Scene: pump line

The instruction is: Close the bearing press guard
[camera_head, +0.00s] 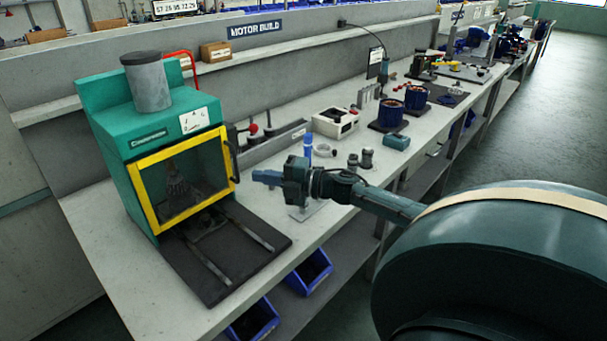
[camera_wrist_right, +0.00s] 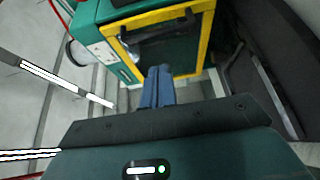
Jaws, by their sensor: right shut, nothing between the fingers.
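The bearing press is a green cabinet (camera_head: 105,118) with a grey cylinder on top, at the left of the bench in the head view. Its guard, a yellow-framed clear door (camera_head: 146,206), covers the front opening. I see no clear gap around it but cannot tell if it is fully flush. A dark handle (camera_head: 232,160) stands at its right edge. The guard (camera_wrist_right: 205,45) and handle (camera_wrist_right: 160,31) also show in the right wrist view. My right gripper (camera_head: 262,176) is shut and empty, to the right of the guard and apart from it; its blue fingers (camera_wrist_right: 158,72) point toward the guard. My left gripper is not in view.
A dark plate with rails (camera_head: 225,262) lies before the press. A red-knobbed fixture (camera_head: 254,129), a white box (camera_head: 335,122) and dark blue motor housings (camera_head: 416,98) stand farther along the bench (camera_head: 90,215). Blue bins (camera_head: 310,272) sit below.

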